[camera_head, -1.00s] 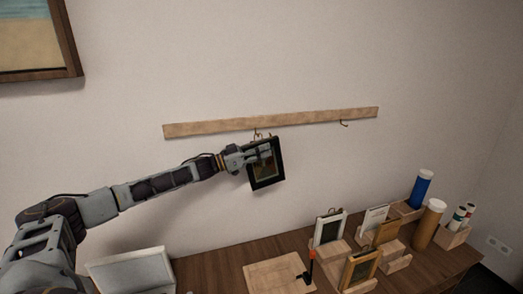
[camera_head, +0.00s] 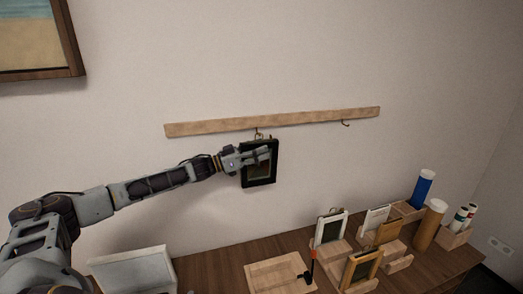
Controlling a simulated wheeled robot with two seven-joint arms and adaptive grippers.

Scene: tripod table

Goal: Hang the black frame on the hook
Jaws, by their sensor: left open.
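The black frame (camera_head: 261,176) is against the wall below the left hook (camera_head: 258,135) of the wooden rail (camera_head: 215,126). It looks nearly upright and seems to hang from that hook, but the contact at its top is too small to tell for sure. My left gripper (camera_head: 263,154) is open in front of the frame's upper part, its fingers overlapping the frame in view. A second hook (camera_head: 345,122) toward the rail's right end is empty. My right gripper is not in view.
Below, the wooden table (camera_head: 215,268) carries a shallow wooden tray (camera_head: 273,275), a white frame (camera_head: 331,228), a gold frame (camera_head: 361,268), wooden stands, a blue cylinder (camera_head: 422,187) and a brown cylinder (camera_head: 428,226). A large picture (camera_head: 36,40) hangs upper left. The wall right of the frame is clear.

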